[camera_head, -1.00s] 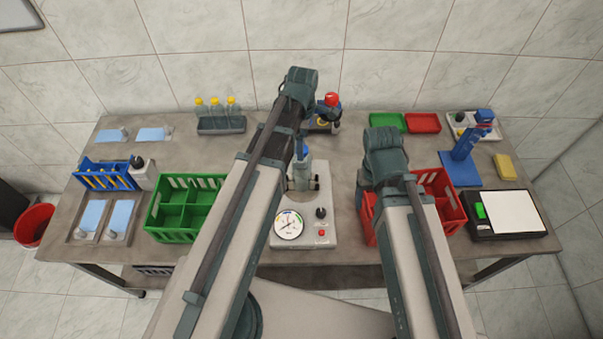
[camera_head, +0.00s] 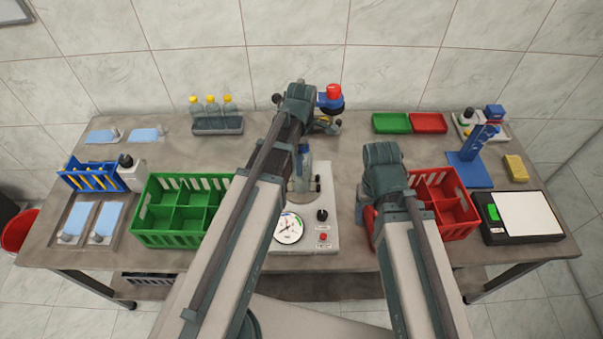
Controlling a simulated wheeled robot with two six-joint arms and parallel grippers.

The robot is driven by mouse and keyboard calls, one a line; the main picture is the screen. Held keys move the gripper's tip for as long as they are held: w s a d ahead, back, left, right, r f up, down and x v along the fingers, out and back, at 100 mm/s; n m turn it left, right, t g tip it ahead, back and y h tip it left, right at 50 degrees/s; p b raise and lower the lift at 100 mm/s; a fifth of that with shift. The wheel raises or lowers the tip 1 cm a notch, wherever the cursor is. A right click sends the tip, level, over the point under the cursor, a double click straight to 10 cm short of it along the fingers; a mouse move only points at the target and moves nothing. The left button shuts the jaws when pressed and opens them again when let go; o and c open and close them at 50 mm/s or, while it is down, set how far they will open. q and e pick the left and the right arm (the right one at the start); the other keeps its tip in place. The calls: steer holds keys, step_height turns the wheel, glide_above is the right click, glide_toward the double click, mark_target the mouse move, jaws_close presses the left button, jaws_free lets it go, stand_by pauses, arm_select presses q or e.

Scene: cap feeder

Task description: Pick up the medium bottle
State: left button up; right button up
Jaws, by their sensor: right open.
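Several clear bottles with yellow caps (camera_head: 212,108) stand upright in a dark rack at the back left of the table. A bluish bottle (camera_head: 304,158) stands in the grey machine with a dial (camera_head: 318,238) at the centre, partly covered by my left arm. I cannot tell by size which bottle is the medium one. My right gripper (camera_head: 368,195) is mostly hidden behind my right arm, beside the red crate; it is open and apart from the yellow-capped bottles.
A green divided crate (camera_head: 150,212) stands left of centre and a red crate (camera_head: 468,212) right. A blue rack (camera_head: 88,178) is at the left, a scale (camera_head: 492,232) at the right. Green (camera_head: 392,124) and red trays (camera_head: 428,123) lie at the back.

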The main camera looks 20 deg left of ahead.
arm_select(q)
step_height(320, 180, down, 2)
steer(key=shift+f+b, duration=0.15)
steer(key=shift+b, duration=0.5)
jaws_close()
